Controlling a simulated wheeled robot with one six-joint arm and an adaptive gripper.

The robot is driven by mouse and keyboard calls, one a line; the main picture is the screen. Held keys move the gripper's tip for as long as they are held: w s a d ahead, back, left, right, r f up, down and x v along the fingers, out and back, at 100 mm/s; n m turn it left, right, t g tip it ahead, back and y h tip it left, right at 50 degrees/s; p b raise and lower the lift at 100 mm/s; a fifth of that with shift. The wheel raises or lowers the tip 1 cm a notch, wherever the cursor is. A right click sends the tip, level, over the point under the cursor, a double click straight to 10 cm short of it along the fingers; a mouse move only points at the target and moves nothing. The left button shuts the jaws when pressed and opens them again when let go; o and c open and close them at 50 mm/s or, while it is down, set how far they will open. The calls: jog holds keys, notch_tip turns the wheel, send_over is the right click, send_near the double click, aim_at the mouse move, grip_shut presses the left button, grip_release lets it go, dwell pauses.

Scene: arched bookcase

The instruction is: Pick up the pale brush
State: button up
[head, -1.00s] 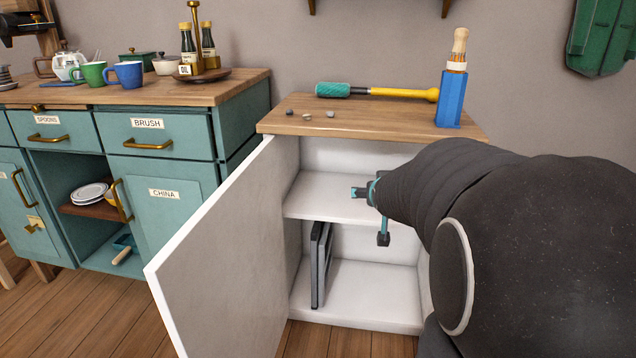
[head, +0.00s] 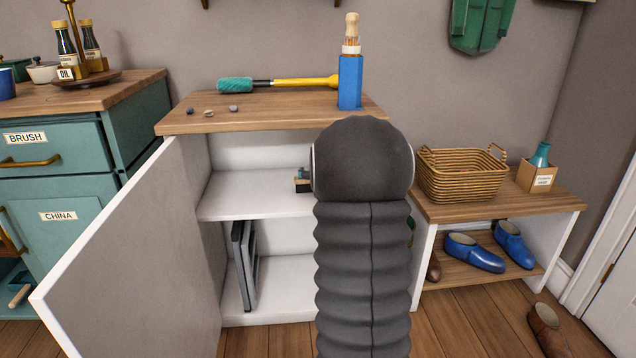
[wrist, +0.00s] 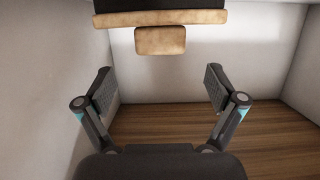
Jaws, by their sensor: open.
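A pale tan block with a dark strip along its upper side, which looks like the pale brush (wrist: 160,18), shows at the top of the wrist view. A smaller tan piece stands out below it, towards me. My gripper (wrist: 158,80) is open and empty, its two fingers spread either side of the brush's line, with a gap before it. In the head view only a small dark and teal bit of my gripper (head: 303,184) shows at the upper shelf of the white cabinet (head: 250,190). My arm hides the rest, and I cannot make out the brush there.
The cabinet's open door (head: 130,250) stands out at the left. A wicker basket (head: 460,175) stands on the right bench. White walls flank my gripper.

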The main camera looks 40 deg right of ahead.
aim_at(302, 186)
jog(key=shift+x, duration=3)
jog(key=c, duration=1.3)
jog(key=shift+c, duration=0.2)
